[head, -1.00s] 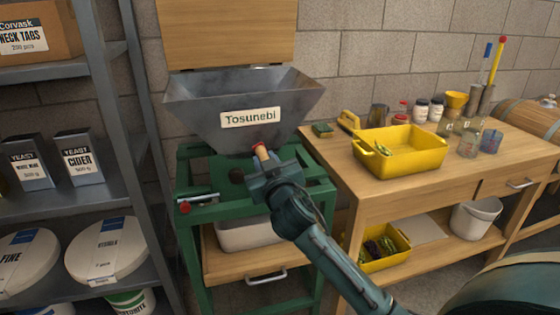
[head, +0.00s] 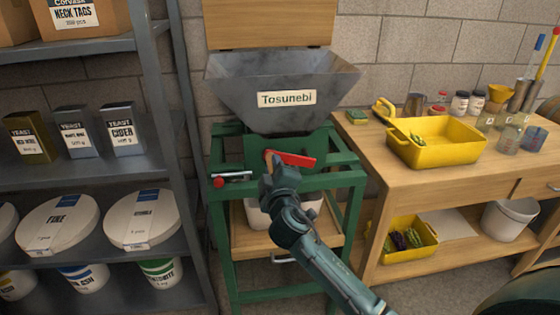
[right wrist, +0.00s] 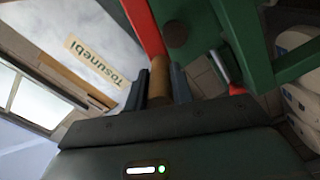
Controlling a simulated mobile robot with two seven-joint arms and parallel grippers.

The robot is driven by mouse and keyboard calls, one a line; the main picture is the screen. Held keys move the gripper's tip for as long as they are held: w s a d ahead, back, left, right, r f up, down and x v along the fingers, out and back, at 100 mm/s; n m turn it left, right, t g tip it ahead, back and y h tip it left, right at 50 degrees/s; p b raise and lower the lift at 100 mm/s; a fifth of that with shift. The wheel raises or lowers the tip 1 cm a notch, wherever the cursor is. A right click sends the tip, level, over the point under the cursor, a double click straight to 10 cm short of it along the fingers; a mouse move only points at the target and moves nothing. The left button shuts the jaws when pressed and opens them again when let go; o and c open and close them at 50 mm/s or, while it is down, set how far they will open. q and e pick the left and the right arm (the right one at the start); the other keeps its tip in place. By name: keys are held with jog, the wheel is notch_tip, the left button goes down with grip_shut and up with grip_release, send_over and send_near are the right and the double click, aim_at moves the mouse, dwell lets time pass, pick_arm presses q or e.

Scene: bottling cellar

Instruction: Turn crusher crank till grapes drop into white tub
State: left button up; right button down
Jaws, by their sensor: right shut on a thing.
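The crusher has a grey steel hopper (head: 240,98) with a "Tosunebi" label, on a green frame (head: 355,215). Its red crank arm (head: 295,159) points left from the hub, ending in a wooden handle (right wrist: 159,78). My right gripper (head: 270,172) is shut on this handle; in the right wrist view its fingers stand on both sides of it. The white tub (head: 257,216) sits under the hopper on the frame's wooden shelf, partly hidden behind my right arm. No grapes show in the hopper; its bottom is hidden. My left gripper is not in view.
A rod with a red knob (head: 219,182) sticks out at the frame's left. A metal shelf (head: 165,165) stands close on the left. A wooden bench (head: 375,158) on the right bears a yellow tray (head: 440,152); another yellow tray (head: 412,258) with dark and green contents is below.

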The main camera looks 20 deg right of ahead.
notch_tip(320, 180, down, 10)
jog(key=d+n+b, duration=0.1)
jog(key=n, duration=0.9)
jog(key=shift+s+d+r+b, duration=0.15)
jog(key=shift+r+b, duration=0.05)
jog(key=shift+b, duration=0.1)
jog(key=shift+d, duration=0.1)
jog(key=c, duration=1.3)
grip_release()
jog(key=shift+o, duration=0.5)
jog(key=shift+s, duration=0.1)
jog(key=v, duration=1.3)
